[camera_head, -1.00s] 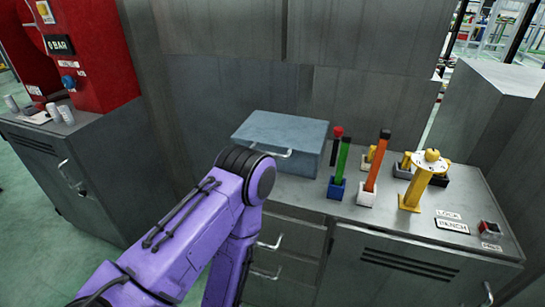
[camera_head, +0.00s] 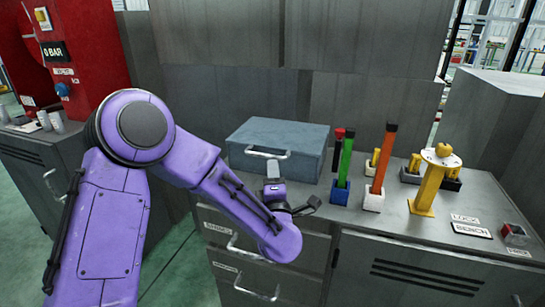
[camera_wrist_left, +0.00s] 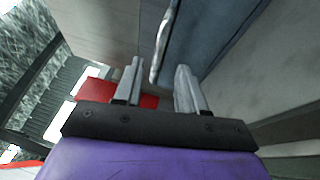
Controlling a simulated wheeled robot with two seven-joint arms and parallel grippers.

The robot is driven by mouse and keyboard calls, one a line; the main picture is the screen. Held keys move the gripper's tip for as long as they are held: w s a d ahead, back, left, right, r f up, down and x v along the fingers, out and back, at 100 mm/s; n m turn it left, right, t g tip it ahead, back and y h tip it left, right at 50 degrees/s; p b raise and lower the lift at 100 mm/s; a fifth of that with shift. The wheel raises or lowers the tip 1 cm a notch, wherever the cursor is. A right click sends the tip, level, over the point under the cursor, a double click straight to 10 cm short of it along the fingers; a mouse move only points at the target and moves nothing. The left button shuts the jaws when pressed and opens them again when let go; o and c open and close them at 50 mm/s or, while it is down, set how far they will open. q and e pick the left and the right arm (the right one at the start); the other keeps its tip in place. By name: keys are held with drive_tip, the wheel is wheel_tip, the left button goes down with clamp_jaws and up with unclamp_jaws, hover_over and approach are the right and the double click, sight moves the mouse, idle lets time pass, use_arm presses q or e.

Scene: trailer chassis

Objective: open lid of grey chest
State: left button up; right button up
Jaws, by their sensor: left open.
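The grey chest (camera_head: 287,138) is a blue-grey box with its lid closed, standing on the grey cabinet top against the back panels. A light metal handle (camera_head: 266,153) is on its front. My left gripper (camera_head: 273,169) is in front of the chest, close to the handle, and partly hidden by its own wrist. In the left wrist view, the left gripper's two fingers (camera_wrist_left: 158,66) are apart and empty. The handle (camera_wrist_left: 161,45) shows just beyond the fingertips, roughly in line with the gap, with the chest front (camera_wrist_left: 205,30) behind it. Contact is not visible. My right gripper is not in view.
Right of the chest stand a green bar (camera_head: 345,160) and an orange bar (camera_head: 383,160) in small holders. A yellow stand (camera_head: 428,185) is further right. Drawers with handles (camera_head: 247,252) lie below the chest. A red machine (camera_head: 95,45) is at left.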

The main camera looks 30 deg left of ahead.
sight(268, 156)
use_arm(q)
drive_tip(key=x, duration=0.2)
drive_tip(key=p+x, duration=0.1)
drive_tip(key=x, duration=0.1)
drive_tip(key=a+x, duration=0.1)
drive_tip(key=x, duration=0.2)
drive_tip(key=shift+s+a, duration=0.1)
drive_tip(key=shift+s, duration=0.25)
drive_tip(key=shift+w+a+r+p, duration=0.1)
drive_tip(key=shift+w+a+p, duration=0.05)
drive_tip(key=shift+w+p, duration=0.15)
clamp_jaws()
